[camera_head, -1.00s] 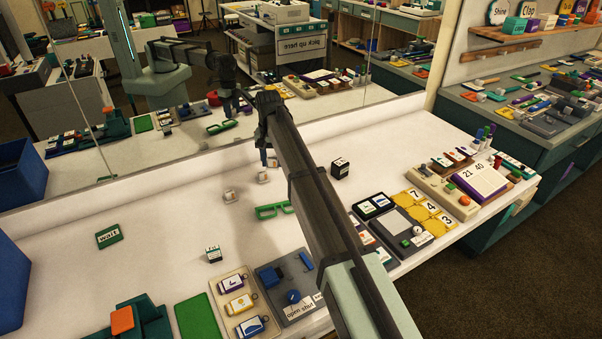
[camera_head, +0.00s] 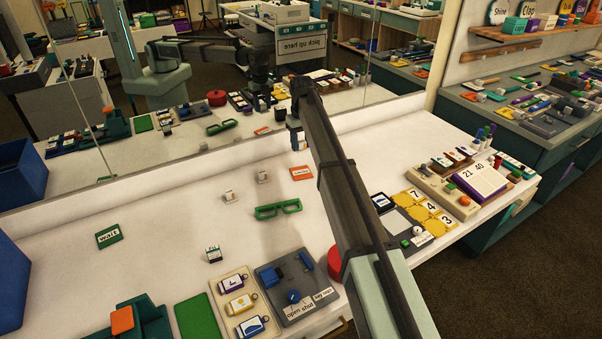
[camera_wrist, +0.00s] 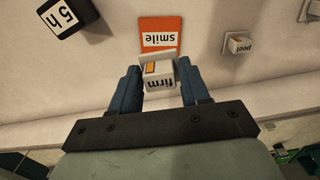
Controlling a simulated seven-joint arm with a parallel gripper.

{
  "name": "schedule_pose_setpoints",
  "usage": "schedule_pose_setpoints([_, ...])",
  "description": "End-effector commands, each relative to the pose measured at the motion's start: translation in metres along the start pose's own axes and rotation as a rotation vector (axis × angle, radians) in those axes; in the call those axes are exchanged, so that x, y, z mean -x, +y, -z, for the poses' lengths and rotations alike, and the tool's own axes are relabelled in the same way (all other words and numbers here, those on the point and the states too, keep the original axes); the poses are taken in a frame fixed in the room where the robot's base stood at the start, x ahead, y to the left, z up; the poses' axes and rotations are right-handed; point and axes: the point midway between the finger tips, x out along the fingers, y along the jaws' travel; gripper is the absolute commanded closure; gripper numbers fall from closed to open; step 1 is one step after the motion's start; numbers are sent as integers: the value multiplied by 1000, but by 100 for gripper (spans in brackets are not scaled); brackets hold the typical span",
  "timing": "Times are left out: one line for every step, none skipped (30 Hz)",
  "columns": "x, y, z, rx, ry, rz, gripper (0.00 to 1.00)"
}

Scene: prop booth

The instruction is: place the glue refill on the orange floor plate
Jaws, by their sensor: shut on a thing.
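The glue refill, a small white block marked "firm" with an orange patch (camera_wrist: 158,74), is between the blue fingers of my gripper (camera_wrist: 160,88) in the wrist view. My gripper is shut on it. In the head view my gripper (camera_head: 297,138) hangs near the back of the table, and the refill cannot be made out there. The orange floor plate (camera_head: 301,173), marked "smile", lies flat on the white table just in front of the gripper. In the wrist view the plate (camera_wrist: 159,25) shows beyond the refill, which overlaps its near edge in the picture.
Green glasses (camera_head: 278,210) and two small white blocks, one here (camera_head: 229,196), lie nearby. A mirror wall stands behind. The table's left middle is mostly clear.

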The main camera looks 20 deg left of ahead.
Motion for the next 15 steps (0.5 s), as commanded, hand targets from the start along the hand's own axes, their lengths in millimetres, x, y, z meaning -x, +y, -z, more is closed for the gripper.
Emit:
schedule_pose_setpoints([0, 0, 0, 21, 0, 0, 84])
schedule_pose_setpoints([0, 0, 0, 31, 0, 0, 84])
schedule_pose_setpoints([-1, 0, 0, 42, 0, 0, 84])
schedule_pose_setpoints([-3, 0, 0, 47, 0, 0, 84])
schedule_pose_setpoints([-4, 0, 0, 50, 0, 0, 84])
schedule_pose_setpoints([-8, 0, 0, 53, 0, 0, 84])
schedule_pose_setpoints([-11, 0, 0, 54, 0, 0, 84])
schedule_pose_setpoints([-15, 0, 0, 55, 0, 0, 84])
schedule_pose_setpoints([-21, 0, 0, 55, -1, 0, 84])
schedule_pose_setpoints([-25, 0, -1, 54, -1, 0, 84])
schedule_pose_setpoints([-30, 0, -1, 54, -2, 1, 84])
schedule_pose_setpoints([-37, 0, -1, 54, -2, 0, 84])
schedule_pose_setpoints([-42, 0, -1, 53, -1, 0, 84])
schedule_pose_setpoints([-47, 0, -1, 53, -1, 0, 84])
schedule_pose_setpoints([-53, 0, -1, 53, -1, 0, 84])
